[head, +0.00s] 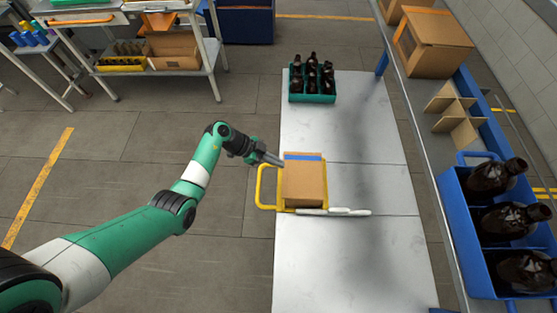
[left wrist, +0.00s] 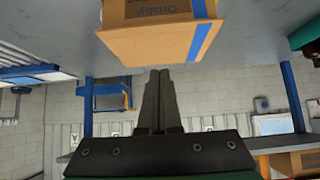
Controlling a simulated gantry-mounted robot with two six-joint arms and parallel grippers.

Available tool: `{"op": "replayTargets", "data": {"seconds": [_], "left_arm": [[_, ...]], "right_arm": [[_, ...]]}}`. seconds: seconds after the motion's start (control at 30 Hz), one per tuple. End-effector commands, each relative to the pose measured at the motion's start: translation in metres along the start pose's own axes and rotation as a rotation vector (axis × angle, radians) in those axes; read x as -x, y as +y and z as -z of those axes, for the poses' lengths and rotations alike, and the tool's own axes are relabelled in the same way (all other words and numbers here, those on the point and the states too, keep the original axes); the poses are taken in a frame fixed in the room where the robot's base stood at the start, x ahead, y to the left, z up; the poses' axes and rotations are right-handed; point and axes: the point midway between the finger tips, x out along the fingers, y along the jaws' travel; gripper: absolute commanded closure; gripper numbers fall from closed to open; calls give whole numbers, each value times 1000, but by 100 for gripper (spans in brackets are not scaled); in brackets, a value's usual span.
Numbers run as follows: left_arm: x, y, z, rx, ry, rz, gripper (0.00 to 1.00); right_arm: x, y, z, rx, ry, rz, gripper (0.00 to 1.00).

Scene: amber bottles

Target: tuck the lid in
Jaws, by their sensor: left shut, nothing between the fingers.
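A small cardboard box (head: 304,184) sits in a yellow frame (head: 264,188) on the metal table. Its lid covers the top, with a blue strip (head: 303,157) along the far edge. I cannot tell whether the lid's front flap is inside or outside the box. My left gripper (head: 281,163) is shut and empty, its tips by the box's upper left corner. In the left wrist view the shut fingers (left wrist: 160,73) point at the edge of the box (left wrist: 160,42), which shows printed lettering and the blue strip. I cannot tell whether they touch it. My right gripper is not in view.
Slender pale items (head: 335,212) lie along the box's near side. A green crate (head: 313,98) of amber bottles stands at the table's far end. A blue crate (head: 465,235) with large brown bottles is at right. The near table (head: 350,270) is clear.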

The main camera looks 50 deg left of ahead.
Motion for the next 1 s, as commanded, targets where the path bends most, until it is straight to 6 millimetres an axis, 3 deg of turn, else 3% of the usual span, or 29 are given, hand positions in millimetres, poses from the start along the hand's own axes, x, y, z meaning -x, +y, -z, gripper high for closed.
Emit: {"op": "replayTargets", "data": {"seconds": [0.03,0.2,0.4,0.87,0.93,1.0], "left_arm": [[20,-2,2,3,0,10,100],[62,-2,1,3,1,8,100],[87,-1,0,2,-1,5,100],[89,0,0,0,-1,2,100],[87,3,8,-13,0,-11,100],[82,8,33,-58,1,-38,100]], "right_arm": [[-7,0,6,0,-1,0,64],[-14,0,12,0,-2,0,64],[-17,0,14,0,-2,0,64],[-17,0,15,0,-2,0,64],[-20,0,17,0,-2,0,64],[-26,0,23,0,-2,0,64]]}}
